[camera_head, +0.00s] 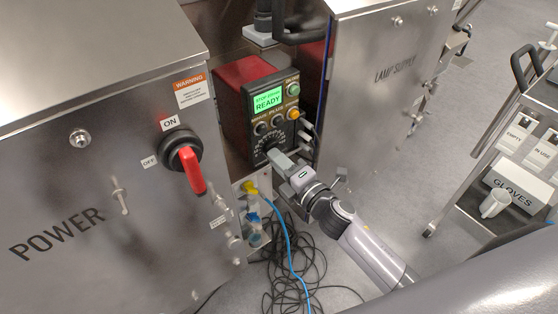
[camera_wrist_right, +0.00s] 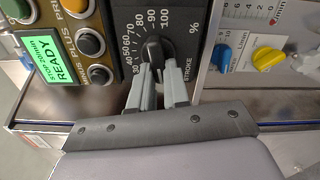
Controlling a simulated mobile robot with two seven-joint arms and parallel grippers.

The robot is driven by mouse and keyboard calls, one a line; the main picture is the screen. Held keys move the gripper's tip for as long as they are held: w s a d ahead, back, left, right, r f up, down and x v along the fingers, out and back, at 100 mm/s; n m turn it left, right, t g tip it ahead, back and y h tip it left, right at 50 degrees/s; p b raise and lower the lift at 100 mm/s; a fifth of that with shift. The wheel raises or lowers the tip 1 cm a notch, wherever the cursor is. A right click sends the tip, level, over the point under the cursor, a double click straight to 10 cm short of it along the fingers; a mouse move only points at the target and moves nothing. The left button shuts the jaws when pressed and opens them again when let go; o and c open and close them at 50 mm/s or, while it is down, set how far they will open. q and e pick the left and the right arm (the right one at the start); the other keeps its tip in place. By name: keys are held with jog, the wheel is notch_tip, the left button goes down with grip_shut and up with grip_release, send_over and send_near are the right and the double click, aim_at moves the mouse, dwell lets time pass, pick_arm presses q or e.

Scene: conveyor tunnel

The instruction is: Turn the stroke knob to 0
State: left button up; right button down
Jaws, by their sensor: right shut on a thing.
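The stroke knob (camera_wrist_right: 154,50) is a small black knob on a black dial plate (camera_wrist_right: 178,30) marked with a percent scale and "STROKE". Numbers from 30 to 100 show around it; the low end of the scale and the knob's exact setting are hidden or unclear. My right gripper (camera_wrist_right: 160,74) is shut on the knob, its grey fingers at the knob's sides. In the head view my right gripper (camera_head: 275,157) reaches the lower part of the control panel (camera_head: 251,108) and hides the knob. My left gripper is not in view.
A green display (camera_head: 267,100) reads "READY" beside several buttons. A yellow knob (camera_wrist_right: 267,58) and a blue knob (camera_wrist_right: 221,57) sit right of the dial. A red-handled power switch (camera_head: 192,170) is on the left cabinet. A blue cable (camera_head: 288,240) and black cables lie below. A cart stands right.

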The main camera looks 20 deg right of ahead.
jog(key=c, duration=1.1)
grip_release()
jog(key=shift+s, duration=0.1)
jog(key=v, duration=0.7)
